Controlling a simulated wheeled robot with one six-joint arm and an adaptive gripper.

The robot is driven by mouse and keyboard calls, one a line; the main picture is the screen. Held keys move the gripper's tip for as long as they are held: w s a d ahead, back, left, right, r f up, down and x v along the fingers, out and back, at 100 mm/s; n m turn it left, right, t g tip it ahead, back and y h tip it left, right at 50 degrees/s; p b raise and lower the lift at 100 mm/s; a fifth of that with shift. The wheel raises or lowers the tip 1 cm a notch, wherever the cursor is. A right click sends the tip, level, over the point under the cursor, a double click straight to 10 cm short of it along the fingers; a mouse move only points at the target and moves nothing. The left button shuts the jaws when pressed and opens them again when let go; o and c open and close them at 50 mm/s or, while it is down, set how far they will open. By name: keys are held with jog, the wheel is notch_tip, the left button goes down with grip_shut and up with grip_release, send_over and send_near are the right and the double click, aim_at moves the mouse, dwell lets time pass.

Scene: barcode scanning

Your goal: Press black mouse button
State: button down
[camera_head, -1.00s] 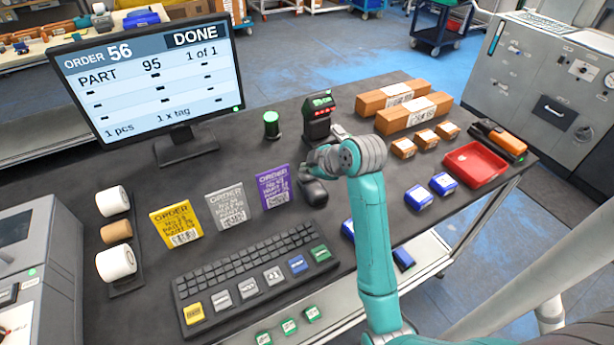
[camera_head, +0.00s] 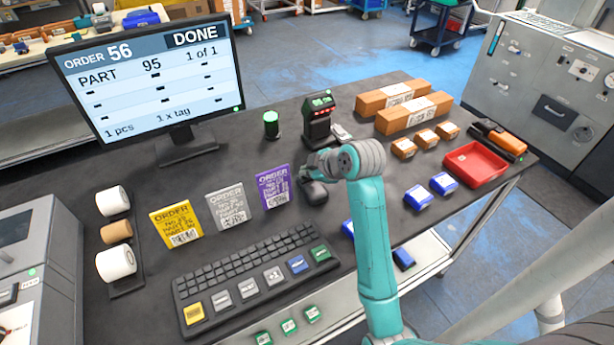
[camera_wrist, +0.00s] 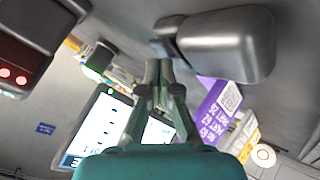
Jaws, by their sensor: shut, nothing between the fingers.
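The black mouse (camera_head: 314,193) lies on the dark table, right of the purple order card. It shows large in the wrist view (camera_wrist: 228,45), with a smaller dark block at its left end. My gripper (camera_head: 306,174) is just above and behind the mouse in the head view and partly covers it. In the wrist view my gripper's fingers (camera_wrist: 163,50) are together, empty, with the tips at the small block beside the mouse body. I cannot tell whether they touch it. The monitor (camera_head: 150,80) reads "ORDER 56" and "DONE".
The purple card (camera_head: 273,187) stands close to the left of the mouse. A keyboard (camera_head: 250,270) lies in front. A scanner (camera_head: 318,120) with red lights and a green-topped cylinder (camera_head: 271,125) stand behind. Cardboard boxes (camera_head: 415,115) and a red tray (camera_head: 476,164) are at the right.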

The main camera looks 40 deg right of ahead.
jog(key=shift+f, duration=0.25)
jog(key=shift+r, duration=0.1)
dwell(0.5)
jog(key=shift+r, duration=0.75)
jog(key=shift+r, duration=2.5)
